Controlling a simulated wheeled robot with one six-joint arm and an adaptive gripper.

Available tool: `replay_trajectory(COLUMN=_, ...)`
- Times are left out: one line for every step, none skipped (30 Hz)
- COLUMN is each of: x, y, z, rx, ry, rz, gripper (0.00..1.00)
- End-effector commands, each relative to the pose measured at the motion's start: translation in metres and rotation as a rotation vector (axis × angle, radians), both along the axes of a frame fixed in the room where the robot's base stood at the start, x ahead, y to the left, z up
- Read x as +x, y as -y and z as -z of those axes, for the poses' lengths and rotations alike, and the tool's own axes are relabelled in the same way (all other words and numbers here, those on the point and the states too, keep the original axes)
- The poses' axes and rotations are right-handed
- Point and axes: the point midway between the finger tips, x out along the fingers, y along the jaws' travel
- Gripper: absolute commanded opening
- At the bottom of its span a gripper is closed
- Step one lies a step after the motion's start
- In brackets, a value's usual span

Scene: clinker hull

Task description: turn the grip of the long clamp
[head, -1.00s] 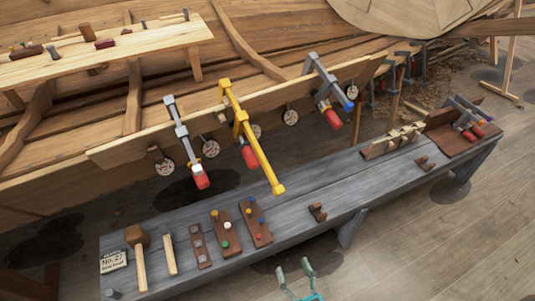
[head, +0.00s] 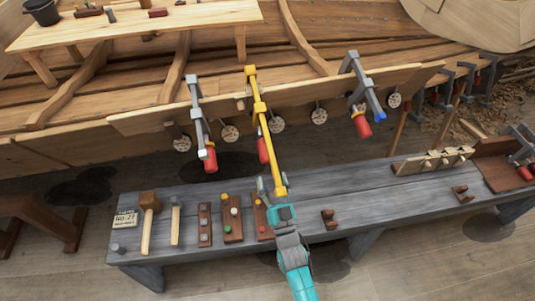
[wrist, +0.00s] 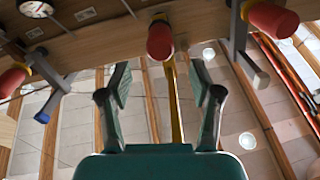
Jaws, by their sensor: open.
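The long clamp (head: 259,110) is yellow and hangs on the plank of the hull, its bar reaching down towards the bench. Its red grip (head: 263,150) shows just left of the bar. My gripper (head: 271,188) is open and empty below the grip, beside the bar's lower end in the picture. In the wrist view the red grip (wrist: 160,42) is centred ahead of my open fingers (wrist: 160,78), apart from them. The yellow bar (wrist: 174,100) shows behind the grip, between the fingers in the picture. The gripper hides part of the bar's lower end.
Grey clamps with red grips hang on both sides, one left (head: 199,120) and one right (head: 360,95). The grey bench (head: 370,200) below bears a mallet (head: 148,215) and several peg boards. The upper pale table (head: 190,25) stands behind. Air around the grip is fairly open.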

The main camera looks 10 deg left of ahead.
Motion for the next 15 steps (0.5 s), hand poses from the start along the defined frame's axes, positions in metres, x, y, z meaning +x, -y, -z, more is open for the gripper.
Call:
replay_trajectory(x=0.009, y=-0.003, z=-0.005, rx=0.001, ry=0.002, rz=0.0, gripper=0.64)
replay_trajectory(x=0.014, y=-0.005, z=-0.006, rx=0.0, ry=0.001, rz=0.0, gripper=0.64)
replay_trajectory(x=0.02, y=-0.008, z=-0.009, rx=0.0, ry=0.001, rz=0.0, gripper=0.64)
replay_trajectory(x=0.025, y=-0.01, z=-0.012, rx=0.001, ry=0.002, rz=0.0, gripper=0.64)
replay_trajectory(x=0.029, y=-0.012, z=-0.014, rx=0.001, ry=0.002, rz=0.0, gripper=0.64)
replay_trajectory(x=0.035, y=-0.014, z=-0.016, rx=0.0, ry=0.001, rz=0.0, gripper=0.64)
replay_trajectory(x=0.04, y=-0.016, z=-0.018, rx=0.0, ry=0.001, rz=0.0, gripper=0.64)
replay_trajectory(x=0.043, y=-0.018, z=-0.019, rx=0.0, ry=0.0, rz=0.0, gripper=0.64)
replay_trajectory(x=0.049, y=-0.02, z=-0.022, rx=0.0, ry=0.0, rz=0.0, gripper=0.64)
replay_trajectory(x=0.052, y=-0.021, z=-0.024, rx=0.0, ry=0.001, rz=0.001, gripper=0.64)
replay_trajectory(x=0.055, y=-0.023, z=-0.025, rx=0.0, ry=0.0, rz=0.0, gripper=0.64)
replay_trajectory(x=0.059, y=-0.024, z=-0.026, rx=-0.001, ry=0.0, rz=0.0, gripper=0.64)
replay_trajectory(x=0.062, y=-0.025, z=-0.027, rx=-0.001, ry=0.0, rz=0.0, gripper=0.64)
replay_trajectory(x=0.064, y=-0.026, z=-0.028, rx=0.0, ry=0.0, rz=0.0, gripper=0.64)
replay_trajectory(x=0.067, y=-0.027, z=-0.029, rx=-0.001, ry=0.0, rz=0.0, gripper=0.64)
